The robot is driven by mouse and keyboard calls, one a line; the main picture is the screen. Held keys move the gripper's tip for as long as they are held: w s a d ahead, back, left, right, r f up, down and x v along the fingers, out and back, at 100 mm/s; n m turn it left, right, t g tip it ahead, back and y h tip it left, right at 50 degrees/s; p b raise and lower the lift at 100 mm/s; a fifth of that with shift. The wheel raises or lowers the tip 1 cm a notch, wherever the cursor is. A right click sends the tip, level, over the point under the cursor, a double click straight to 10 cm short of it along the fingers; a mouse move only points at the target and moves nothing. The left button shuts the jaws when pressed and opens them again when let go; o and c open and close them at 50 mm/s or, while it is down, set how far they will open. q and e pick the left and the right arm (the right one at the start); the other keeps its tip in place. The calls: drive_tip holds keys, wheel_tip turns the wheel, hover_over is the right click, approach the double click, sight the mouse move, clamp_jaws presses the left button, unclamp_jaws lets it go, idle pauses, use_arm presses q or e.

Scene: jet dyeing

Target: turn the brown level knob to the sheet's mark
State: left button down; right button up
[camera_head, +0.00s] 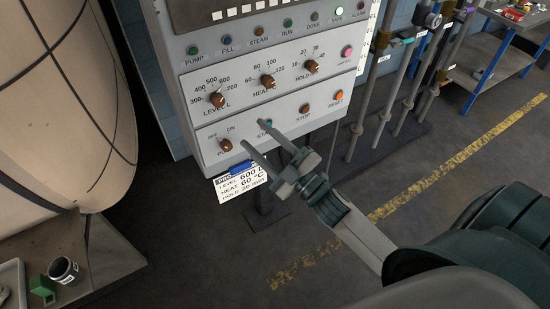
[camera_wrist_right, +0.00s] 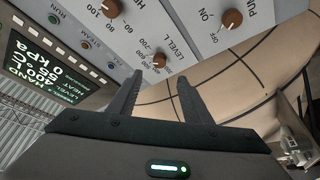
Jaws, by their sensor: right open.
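The brown level knob (camera_head: 217,99) sits at the left of the panel's upper knob row, inside a dial marked 300 to 700. Its pointer is too small to read surely. The sheet (camera_head: 240,184) below the panel reads level 600 L, heat 60 °C, hold 20 min. My right gripper (camera_head: 253,134) is open and empty, in front of the panel, below and right of the level knob. In the right wrist view the level knob (camera_wrist_right: 160,61) shows between and just beyond the fingertips (camera_wrist_right: 160,77), apart from them. My left gripper is not in view.
Nearby are the brown heat knob (camera_head: 267,81), hold knob (camera_head: 312,66) and pump knob (camera_head: 225,145). The stop button (camera_head: 305,108) and reset button (camera_head: 338,96) are to the right. The screen (camera_wrist_right: 40,75) seems to read 400 L. A large beige vessel (camera_head: 60,90) stands left.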

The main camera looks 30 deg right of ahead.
drive_tip(key=shift+b+v, duration=0.8)
drive_tip(key=shift+v, duration=1.85)
drive_tip(key=d+f+m+g+h, duration=0.2)
drive_tip(key=f+m+g+h, duration=0.1)
drive_tip(key=f, duration=1.4)
drive_tip(key=d+f+m+g+h, duration=0.2)
drive_tip(key=d+f+m+g, duration=0.1)
drive_tip(key=f, duration=1.4)
drive_tip(key=s+f+m+g+h+b, duration=0.1)
drive_tip(key=s+f+g, duration=0.1)
drive_tip(key=s+f, duration=0.5)
drive_tip(key=s+f+m+g, duration=0.1)
drive_tip(key=s+f+g, duration=0.25)
drive_tip(key=f, duration=0.75)
drive_tip(key=s+a+f+m+g, duration=0.1)
drive_tip(key=s+f+g, duration=0.1)
drive_tip(key=s+f, duration=0.4)
drive_tip(key=s+a+f+m+g, duration=0.1)
drive_tip(key=s+f, duration=0.6)
drive_tip(key=s, duration=0.8)
drive_tip(key=s+a+f+g+b, duration=0.1)
drive_tip(key=s+a+f+g, duration=0.1)
drive_tip(key=s+f+g, duration=0.2)
drive_tip(key=s+f, duration=0.3)
drive_tip(key=s, duration=0.4)
drive_tip(key=shift+s+a+m+g+h, duration=0.25)
drive_tip(key=shift+a+m+g+h, duration=0.05)
drive_tip(key=shift+a+m+g, duration=0.1)
